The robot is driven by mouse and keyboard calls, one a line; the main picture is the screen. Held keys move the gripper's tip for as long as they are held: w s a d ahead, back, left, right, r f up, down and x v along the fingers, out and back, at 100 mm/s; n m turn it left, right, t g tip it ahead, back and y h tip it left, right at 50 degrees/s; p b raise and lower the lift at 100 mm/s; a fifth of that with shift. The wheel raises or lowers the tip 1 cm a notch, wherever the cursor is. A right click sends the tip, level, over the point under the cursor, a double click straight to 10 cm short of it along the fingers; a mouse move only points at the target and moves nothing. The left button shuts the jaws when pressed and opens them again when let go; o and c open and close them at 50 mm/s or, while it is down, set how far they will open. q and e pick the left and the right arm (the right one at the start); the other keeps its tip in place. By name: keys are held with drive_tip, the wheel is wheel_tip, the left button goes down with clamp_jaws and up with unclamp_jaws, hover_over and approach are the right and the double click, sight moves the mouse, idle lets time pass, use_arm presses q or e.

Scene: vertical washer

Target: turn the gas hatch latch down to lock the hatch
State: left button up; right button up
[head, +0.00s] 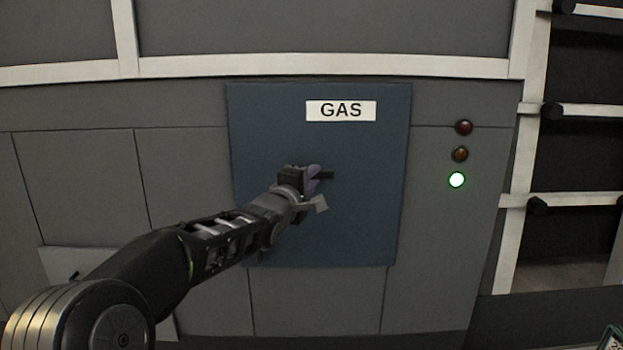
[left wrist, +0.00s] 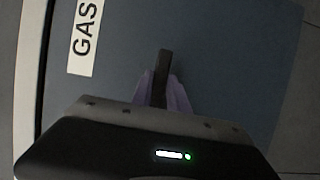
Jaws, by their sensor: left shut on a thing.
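The gas hatch (head: 320,228) is a blue-grey panel with a white "GAS" label (head: 340,110), set flat in the grey wall. The latch (head: 326,175) is a small dark bar near the hatch's middle. It points roughly sideways to the right in the head view. My left gripper (head: 314,180) is at the latch, with its purple fingers shut on it. In the left wrist view the latch (left wrist: 162,68) sticks out beyond the purple fingertips (left wrist: 164,92), and the hatch (left wrist: 225,70) fills the background. The fingers hide part of the latch. My right gripper is not in view.
A white-framed rack (head: 512,200) with dark openings stands at the far right. The wall around the hatch is clear.

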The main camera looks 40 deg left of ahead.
use_arm(q)
clamp_jaws()
